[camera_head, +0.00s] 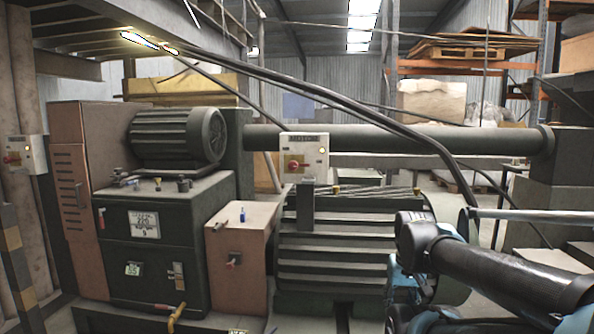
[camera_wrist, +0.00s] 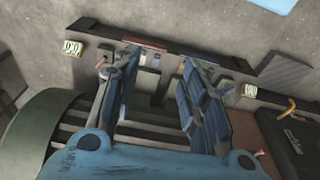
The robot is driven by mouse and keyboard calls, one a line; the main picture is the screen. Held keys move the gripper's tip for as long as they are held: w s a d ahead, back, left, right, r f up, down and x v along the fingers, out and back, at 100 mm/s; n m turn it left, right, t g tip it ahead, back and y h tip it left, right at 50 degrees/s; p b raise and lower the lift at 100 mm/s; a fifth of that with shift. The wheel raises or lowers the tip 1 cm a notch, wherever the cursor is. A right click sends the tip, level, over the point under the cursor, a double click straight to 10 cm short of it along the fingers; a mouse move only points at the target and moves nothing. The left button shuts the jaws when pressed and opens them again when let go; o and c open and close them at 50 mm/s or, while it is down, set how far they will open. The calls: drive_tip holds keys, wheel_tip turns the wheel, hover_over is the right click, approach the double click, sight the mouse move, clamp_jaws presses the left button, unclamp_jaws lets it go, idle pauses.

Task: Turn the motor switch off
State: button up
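A pale switch box (camera_head: 304,157) with a red rotary knob (camera_head: 292,165) stands above the ribbed motor in the middle of the head view. A similar pale box (camera_head: 24,155) with a red knob is at the far left. My arm is at the lower right of the head view, right of the ribbed motor and apart from both boxes.
A ribbed dark motor (camera_head: 330,245) and a pinkish box (camera_head: 240,250) with a small red lever stand in front. A green machine cabinet (camera_head: 160,260) is at left. A long pipe (camera_head: 400,140) runs behind. The wrist view shows concrete floor (camera_wrist: 200,25).

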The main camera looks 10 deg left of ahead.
drive_tip(key=shift+s+r, duration=0.2)
drive_tip(key=c, duration=0.4)
drive_tip(key=w+r+n, duration=0.1)
drive_tip(key=r+n, duration=0.1)
drive_tip(key=shift+w+r, duration=0.35)
clamp_jaws()
drive_tip(key=w+a+r+n+t+h, duration=0.1)
drive_tip(key=w+a+r+n+t, duration=0.1)
drive_tip(key=w+r+n, duration=0.55)
drive_tip(key=n+t+y, duration=0.1)
drive_tip(key=n+t, duration=0.5)
drive_tip(key=n, duration=2)
approach(299, 165)
drive_tip(key=w+d+f, duration=0.1)
drive_tip(key=f, duration=0.1)
drive_tip(key=w+d+f, duration=0.1)
drive_tip(key=w+f, duration=0.1)
drive_tip(key=f, duration=0.1)
drive_tip(key=w+d+f, duration=0.1)
drive_tip(key=w+f, duration=0.1)
drive_tip(key=f, duration=0.1)
drive_tip(key=shift+w+d, duration=0.1)
drive_tip(key=shift+d, duration=0.05)
